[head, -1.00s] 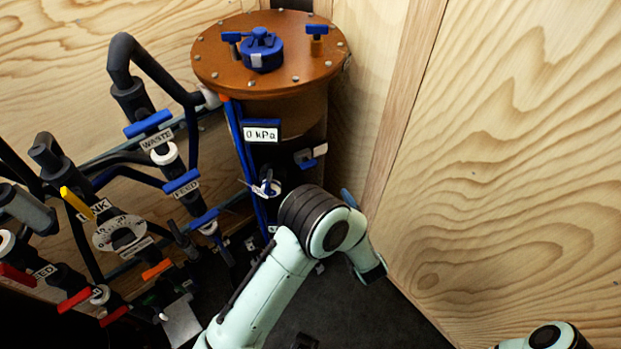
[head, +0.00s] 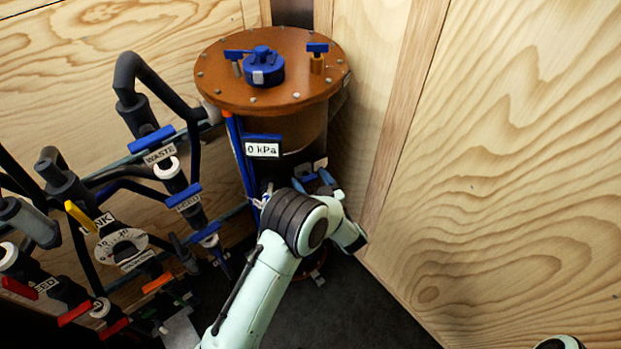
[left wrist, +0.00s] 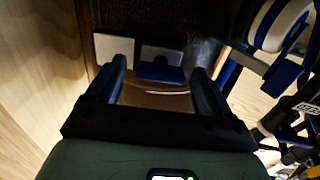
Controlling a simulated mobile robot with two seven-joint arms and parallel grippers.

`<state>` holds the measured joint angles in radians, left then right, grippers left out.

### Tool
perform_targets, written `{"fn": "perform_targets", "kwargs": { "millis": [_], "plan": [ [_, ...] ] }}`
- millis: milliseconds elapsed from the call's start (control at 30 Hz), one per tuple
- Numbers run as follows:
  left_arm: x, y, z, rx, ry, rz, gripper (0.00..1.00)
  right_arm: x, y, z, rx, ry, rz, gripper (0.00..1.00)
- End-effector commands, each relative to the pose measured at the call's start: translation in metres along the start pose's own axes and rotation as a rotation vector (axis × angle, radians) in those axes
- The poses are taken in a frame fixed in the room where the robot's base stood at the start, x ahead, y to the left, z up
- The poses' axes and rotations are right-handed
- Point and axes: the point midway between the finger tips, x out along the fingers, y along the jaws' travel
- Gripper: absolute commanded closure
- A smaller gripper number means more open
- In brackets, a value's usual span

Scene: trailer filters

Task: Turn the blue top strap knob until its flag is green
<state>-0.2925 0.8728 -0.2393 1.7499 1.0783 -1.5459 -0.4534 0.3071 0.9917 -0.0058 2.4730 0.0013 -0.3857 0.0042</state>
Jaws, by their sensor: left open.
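A small blue knob (left wrist: 161,73) on a dark grey block shows in the left wrist view, with a pale plain plate (left wrist: 113,47) beside it. I take these for the top strap knob and its flag; no green shows on the plate. In the head view the plate (head: 320,163) shows on the tank's side below the pressure display, and my gripper mostly hides the knob. My left gripper (head: 312,181) is open and empty. In the wrist view its two fingers (left wrist: 159,84) stand on either side of the knob, apart from it. My right gripper is out of view.
The brown tank lid (head: 220,82) carries a blue cap (head: 263,68) and small blue handles. A display (head: 263,150) reads 0 kPa. Pipes and valves crowd the left, including the WASTE lever (head: 151,138). A wooden wall (head: 500,180) stands close on the right.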

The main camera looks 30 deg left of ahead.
Motion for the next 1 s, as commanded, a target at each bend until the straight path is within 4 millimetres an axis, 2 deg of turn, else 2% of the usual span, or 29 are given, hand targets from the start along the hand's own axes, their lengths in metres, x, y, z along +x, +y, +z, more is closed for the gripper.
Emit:
{"fn": "perform_targets", "kwargs": {
  "millis": [333,367,500,533,767,1000],
  "plan": [
    [0.005,0.0,0.0,0.0,0.0,0.001,0.19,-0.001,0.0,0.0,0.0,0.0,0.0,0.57],
    [0.005,0.0,0.0,0.0,0.0,0.001,0.22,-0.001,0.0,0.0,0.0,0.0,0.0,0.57],
    [0.005,0.0,0.0,0.0,0.0,0.001,0.68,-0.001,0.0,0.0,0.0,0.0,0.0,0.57],
    [0.005,0.0,0.0,0.0,0.0,0.001,0.76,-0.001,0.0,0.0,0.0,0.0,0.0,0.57],
    [0.005,0.0,-0.001,-0.006,0.002,0.0,0.75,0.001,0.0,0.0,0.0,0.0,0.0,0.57],
    [0.005,0.0,0.001,-0.081,0.004,0.001,0.75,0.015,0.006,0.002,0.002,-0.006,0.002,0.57]
  ]
}}
